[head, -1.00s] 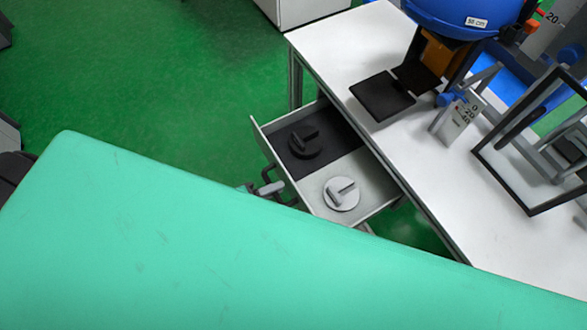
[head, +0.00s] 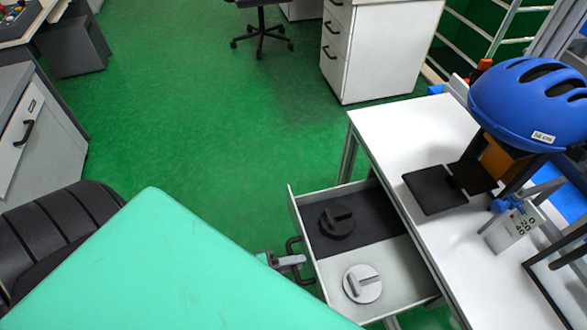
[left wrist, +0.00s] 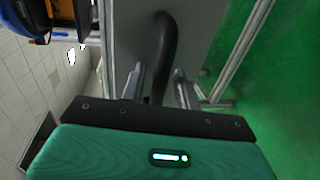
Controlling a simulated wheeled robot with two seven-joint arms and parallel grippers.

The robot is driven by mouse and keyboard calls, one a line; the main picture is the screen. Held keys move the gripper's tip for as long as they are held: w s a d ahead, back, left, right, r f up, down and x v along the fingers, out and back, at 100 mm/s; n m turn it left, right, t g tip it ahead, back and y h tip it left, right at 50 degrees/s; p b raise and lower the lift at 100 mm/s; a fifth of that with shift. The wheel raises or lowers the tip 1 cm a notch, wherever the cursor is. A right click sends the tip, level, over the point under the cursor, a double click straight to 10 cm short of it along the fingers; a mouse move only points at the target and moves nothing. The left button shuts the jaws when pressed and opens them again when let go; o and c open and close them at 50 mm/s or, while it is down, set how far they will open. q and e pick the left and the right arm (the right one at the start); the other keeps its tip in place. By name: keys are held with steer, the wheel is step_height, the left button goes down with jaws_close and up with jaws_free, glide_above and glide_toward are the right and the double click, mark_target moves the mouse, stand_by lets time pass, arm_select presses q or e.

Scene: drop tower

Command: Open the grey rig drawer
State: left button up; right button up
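The grey rig drawer (head: 398,281) stands pulled out from the white table in the head view. It holds a dark disc with a raised bar (head: 337,221) in its black part and a light grey one (head: 362,284) in its pale part. Its dark handle (head: 294,246) is on the front and also shows in the left wrist view (left wrist: 166,48). My left gripper (head: 291,261) is at the handle. In the left wrist view its fingers (left wrist: 160,88) are apart, with the handle between them and a gap visible beside it. My right gripper is not in view.
The white table (head: 395,145) carries a blue helmet (head: 525,100) on a stand, a black plate (head: 434,190) and a scale marker (head: 513,228). A white cabinet (head: 380,50) stands behind. Green floor (head: 215,130) is clear left of the drawer.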

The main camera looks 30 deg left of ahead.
arm_select(q)
steer(key=v, duration=1.3)
steer(key=shift+s+a+p, duration=0.3)
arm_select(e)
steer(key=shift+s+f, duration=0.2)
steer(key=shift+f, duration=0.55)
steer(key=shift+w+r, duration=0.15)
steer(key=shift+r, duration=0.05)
